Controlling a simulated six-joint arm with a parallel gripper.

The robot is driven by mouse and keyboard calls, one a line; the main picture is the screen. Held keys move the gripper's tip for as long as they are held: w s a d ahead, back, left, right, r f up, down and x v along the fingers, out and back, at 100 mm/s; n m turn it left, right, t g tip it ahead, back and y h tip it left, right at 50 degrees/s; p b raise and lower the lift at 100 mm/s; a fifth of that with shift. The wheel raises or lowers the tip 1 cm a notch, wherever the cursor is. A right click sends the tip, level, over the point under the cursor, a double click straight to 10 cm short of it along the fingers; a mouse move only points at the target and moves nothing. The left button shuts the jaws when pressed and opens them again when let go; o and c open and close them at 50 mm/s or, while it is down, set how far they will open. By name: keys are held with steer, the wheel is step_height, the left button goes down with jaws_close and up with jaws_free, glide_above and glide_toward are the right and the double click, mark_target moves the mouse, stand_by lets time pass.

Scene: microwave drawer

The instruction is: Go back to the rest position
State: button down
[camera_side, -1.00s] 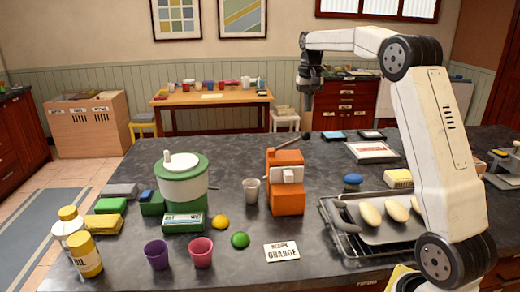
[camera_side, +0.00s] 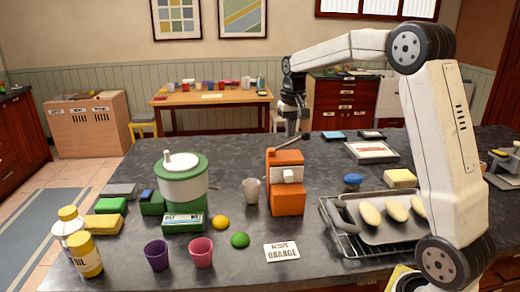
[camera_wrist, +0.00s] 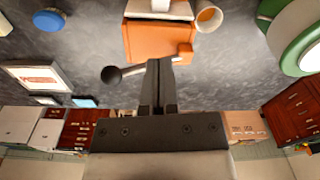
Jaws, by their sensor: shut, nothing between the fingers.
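My gripper (camera_side: 291,128) hangs in the air beyond the orange juicer-like machine (camera_side: 287,190), above the dark counter. In the wrist view my gripper (camera_wrist: 160,68) shows its two fingers together with nothing between them. The orange machine (camera_wrist: 158,42) appears just past the fingertips in that view, with its dark ball-ended lever (camera_wrist: 112,74) beside them. I cannot tell the exact gap between the fingers and the machine. My gripper holds nothing.
A tray of bread-like rolls (camera_side: 372,234) lies at right beside a blue knob-like object (camera_side: 352,181). Purple (camera_side: 157,255) and pink (camera_side: 201,252) cups stand in front.

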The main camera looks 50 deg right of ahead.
steer(key=s+a+f+n+t, duration=0.1)
steer(key=s+a+f+n, duration=0.2)
steer(key=s+a+f, duration=0.4)
steer(key=s+a+f+n+t, duration=0.1)
steer(key=s+a+f+n, duration=0.2)
steer(key=s+a+f, duration=0.5)
steer(key=s+a, duration=0.1)
steer(key=a, duration=0.4)
steer(key=shift+s+a+f+n, duration=0.15)
steer(key=shift+f+n, duration=0.15)
steer(key=shift+n, duration=0.1)
stand_by(0.4)
